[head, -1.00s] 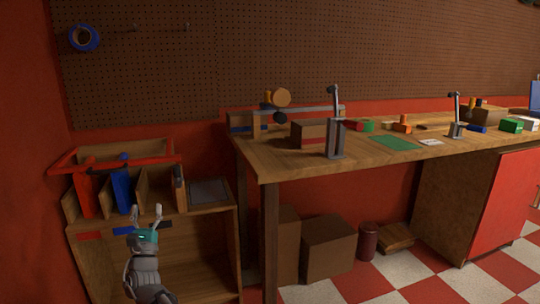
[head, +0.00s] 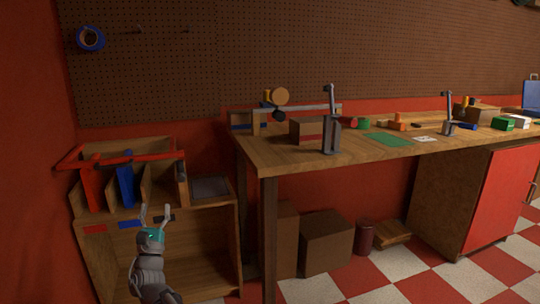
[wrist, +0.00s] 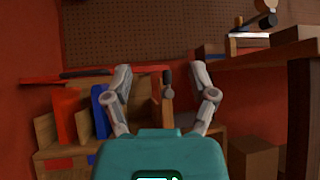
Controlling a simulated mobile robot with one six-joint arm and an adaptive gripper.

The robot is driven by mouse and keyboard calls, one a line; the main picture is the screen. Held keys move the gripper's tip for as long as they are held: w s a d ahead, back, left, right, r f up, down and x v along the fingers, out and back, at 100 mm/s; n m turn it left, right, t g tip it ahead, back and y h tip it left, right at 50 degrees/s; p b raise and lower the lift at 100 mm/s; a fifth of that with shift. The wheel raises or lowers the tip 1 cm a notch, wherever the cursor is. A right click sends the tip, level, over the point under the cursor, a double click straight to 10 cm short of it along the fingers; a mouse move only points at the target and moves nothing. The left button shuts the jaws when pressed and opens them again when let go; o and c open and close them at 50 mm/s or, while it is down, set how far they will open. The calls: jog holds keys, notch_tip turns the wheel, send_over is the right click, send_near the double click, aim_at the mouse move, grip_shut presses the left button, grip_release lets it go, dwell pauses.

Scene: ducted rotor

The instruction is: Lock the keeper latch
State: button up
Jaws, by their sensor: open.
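I cannot tell for sure which part is the keeper latch. A red bar (head: 84,160) lies across the top of a wooden rack at the left; it also shows in the wrist view (wrist: 40,80). At its right end stands a narrow wooden piece with a dark top (head: 182,185). In the wrist view this piece (wrist: 168,100) appears between my fingers, beyond them. My gripper (head: 155,208) is open and empty in front of the rack. Its two fingers are spread wide in the wrist view (wrist: 161,70). The distance to the rack is hard to judge.
The rack holds a red panel (head: 91,188) and a blue panel (head: 127,180). A dark flat tray (head: 210,187) lies to their right. A workbench (head: 290,160) with tools stands to the right. Cardboard-brown boxes (head: 325,240) sit under it. Checkered floor lies in front.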

jog(key=w+d+f+m+g+h+p, duration=0.15)
jog(key=d+f+m+g+h, duration=0.45)
jog(key=d, duration=0.6)
jog(key=w+d+f+m+g+h, duration=0.2)
jog(key=d+f+m+g+h, duration=0.15)
jog(key=d+m, duration=0.7)
jog(key=w+d+f+m+g+h+p, duration=0.15)
jog(key=d+f+m+g+h, duration=0.35)
jog(key=d, duration=0.9)
jog(key=s+d+f+m+g+y, duration=0.4)
jog(key=s+d+f+m+g, duration=0.25)
jog(key=d, duration=0.35)
jog(key=s+d+f+m+g+y+p, duration=0.2)
jog(key=s+f+m+g+y, duration=0.35)
jog(key=s+m+y, duration=0.45)
notch_tip(320, 180, up, 38)
jog(key=n+p, duration=0.2)
jog(key=p, duration=3.6)
jog(key=shift+s+r+h, duration=0.25)
jog(key=shift+s+h, duration=0.15)
jog(key=shift+h, duration=0.05)
